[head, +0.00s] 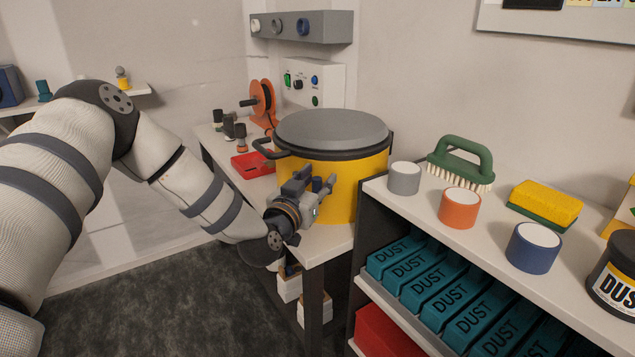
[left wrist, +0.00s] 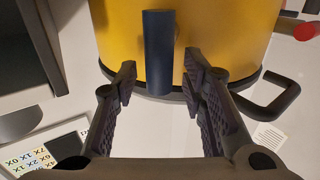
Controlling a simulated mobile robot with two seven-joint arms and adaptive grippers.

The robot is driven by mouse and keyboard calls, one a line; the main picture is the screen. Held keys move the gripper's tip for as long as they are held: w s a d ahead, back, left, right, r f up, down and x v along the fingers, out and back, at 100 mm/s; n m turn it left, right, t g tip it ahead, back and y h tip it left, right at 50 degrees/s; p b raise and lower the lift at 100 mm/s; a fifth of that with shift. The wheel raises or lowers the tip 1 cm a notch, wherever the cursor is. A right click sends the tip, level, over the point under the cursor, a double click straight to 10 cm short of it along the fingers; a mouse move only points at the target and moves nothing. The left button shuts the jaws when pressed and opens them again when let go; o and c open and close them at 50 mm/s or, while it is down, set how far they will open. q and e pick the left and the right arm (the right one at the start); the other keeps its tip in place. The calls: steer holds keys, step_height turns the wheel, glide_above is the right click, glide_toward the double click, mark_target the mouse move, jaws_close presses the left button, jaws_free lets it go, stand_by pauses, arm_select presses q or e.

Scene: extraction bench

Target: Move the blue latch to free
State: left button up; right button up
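The blue latch (left wrist: 158,50) is a dark blue upright bar on the side of the yellow drum (left wrist: 225,25) in the left wrist view. In the head view the drum (head: 345,188) has a grey lid (head: 332,129), and I cannot tell the latch apart from my gripper there. My left gripper (left wrist: 162,78) is open, one finger on each side of the latch's line. I cannot tell whether the fingertips reach around the latch; neither finger visibly touches it. In the head view this gripper (head: 308,186) is close to the drum's front. My right gripper is not in view.
A black handle (head: 268,150) sticks out from the drum's left. A red box (head: 253,164) and an orange reel (head: 263,98) stand on the bench behind. To the right, a shelf (head: 440,228) holds grey, orange and blue rolls, a brush and teal boxes.

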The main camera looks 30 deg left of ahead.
arm_select(q)
jaws_close()
steer(key=n, duration=0.2)
steer(key=a+n, duration=0.1)
steer(key=n, duration=0.1)
steer(key=shift+s+f+t+y, duration=0.2)
steer(key=shift+s+t+y, duration=0.1)
steer(key=shift+t, duration=0.1)
steer(key=n, duration=0.2)
steer(key=a+n+b, duration=0.1)
steer(key=shift+s+f+n+y, duration=0.15)
steer(key=shift+f+n+y, duration=0.15)
steer(key=shift+n, duration=0.1)
steer(key=shift+s+a+f+n+y+b, duration=0.15)
steer(key=shift+f+n+y+b, duration=0.45)
steer(key=shift+n, duration=1.45)
steer(key=shift+a+f+n+y+b, duration=0.35)
steer(key=shift+n+b, duration=0.35)
steer(key=shift+n, duration=1.4)
steer(key=shift+s+f+n+y+b, duration=0.1)
steer(key=shift+f+n+y+b, duration=0.4)
steer(key=shift+n, duration=1.55)
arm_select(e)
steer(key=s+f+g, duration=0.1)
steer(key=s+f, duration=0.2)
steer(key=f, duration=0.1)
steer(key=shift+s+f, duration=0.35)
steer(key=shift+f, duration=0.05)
arm_select(q)
steer(key=shift+r, duration=0.15)
